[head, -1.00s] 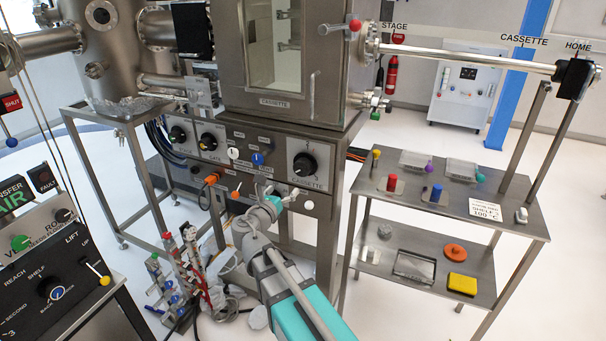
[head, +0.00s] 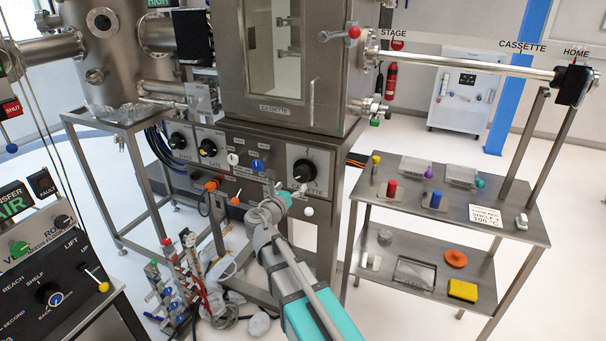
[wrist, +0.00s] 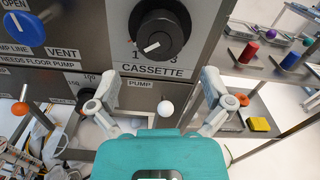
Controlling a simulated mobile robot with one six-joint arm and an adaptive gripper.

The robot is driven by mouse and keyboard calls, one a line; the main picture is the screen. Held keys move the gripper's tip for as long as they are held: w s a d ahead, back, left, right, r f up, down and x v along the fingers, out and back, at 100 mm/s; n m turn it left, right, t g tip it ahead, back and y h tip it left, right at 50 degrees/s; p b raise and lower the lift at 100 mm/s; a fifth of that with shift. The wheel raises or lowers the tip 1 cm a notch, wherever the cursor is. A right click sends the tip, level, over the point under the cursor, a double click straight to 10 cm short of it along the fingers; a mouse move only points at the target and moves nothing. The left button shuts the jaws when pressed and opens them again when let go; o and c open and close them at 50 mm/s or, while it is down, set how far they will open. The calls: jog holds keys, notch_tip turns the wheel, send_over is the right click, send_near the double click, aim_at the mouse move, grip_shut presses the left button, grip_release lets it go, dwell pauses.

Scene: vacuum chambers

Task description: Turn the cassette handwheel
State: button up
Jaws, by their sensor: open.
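The cassette handwheel (head: 304,170) is a black round knob with a white pointer mark, on a light plate on the front panel under the cassette chamber. In the wrist view the handwheel (wrist: 160,34) is large at top centre, above the "CASSETTE" label, its mark slanting. My gripper (wrist: 157,88) is open, its two grey fingers spread wide to left and right below the handwheel. Nothing is between the fingertips, and they do not appear to touch the handwheel. In the head view my gripper (head: 283,196) is just below and left of the handwheel.
A white ball-ended PUMP lever (wrist: 165,107) sticks out below the handwheel, between the fingers in the picture. A blue VENT knob (wrist: 25,29) is to the left. An orange ball (wrist: 20,109) is lower left. A steel shelf cart (head: 400,205) stands to the right.

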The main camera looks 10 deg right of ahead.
aim_at(300, 176)
jog(key=x, duration=0.8)
jog(key=shift+d, duration=0.15)
jog(key=c, duration=1)
